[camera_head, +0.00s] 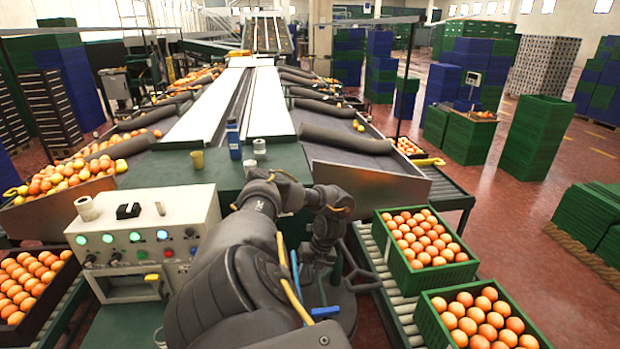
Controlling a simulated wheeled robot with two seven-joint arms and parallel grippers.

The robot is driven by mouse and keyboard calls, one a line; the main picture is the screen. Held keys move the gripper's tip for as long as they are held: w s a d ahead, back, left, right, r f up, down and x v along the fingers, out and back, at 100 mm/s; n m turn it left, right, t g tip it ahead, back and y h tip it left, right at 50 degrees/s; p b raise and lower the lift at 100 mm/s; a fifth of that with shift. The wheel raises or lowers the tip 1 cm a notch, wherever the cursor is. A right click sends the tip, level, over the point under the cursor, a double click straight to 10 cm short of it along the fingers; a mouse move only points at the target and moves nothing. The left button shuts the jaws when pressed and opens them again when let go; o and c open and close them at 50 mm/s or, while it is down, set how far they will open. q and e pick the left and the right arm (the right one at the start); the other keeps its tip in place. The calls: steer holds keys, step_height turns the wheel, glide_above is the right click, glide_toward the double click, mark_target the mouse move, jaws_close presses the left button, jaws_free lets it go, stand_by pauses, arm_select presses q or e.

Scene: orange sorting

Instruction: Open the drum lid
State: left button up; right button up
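A round, dark drum (342,303) stands low in the middle, between the control box and the roller conveyor. Its rim shows just right of my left arm; most of its top and side is hidden by the arm. A dark grey curved bar (358,262) shows at its right; I cannot tell if it belongs to the lid. My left gripper (314,272) points down at the drum's upper left part. Its fingers are dark and partly covered by the arm, so I cannot tell if they are open or touching the lid. My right gripper is not in view.
A control box (203,207) with lit buttons stands at the left. Green crates of oranges (397,272) sit on the roller conveyor (383,283) at the right. A blue bottle (233,140) and small cups stand on the green table (223,178) behind the arm.

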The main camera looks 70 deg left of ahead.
arm_select(q)
steer(key=p+v, duration=0.6)
steer(key=v, duration=0.4)
steer(key=shift+r, duration=0.35)
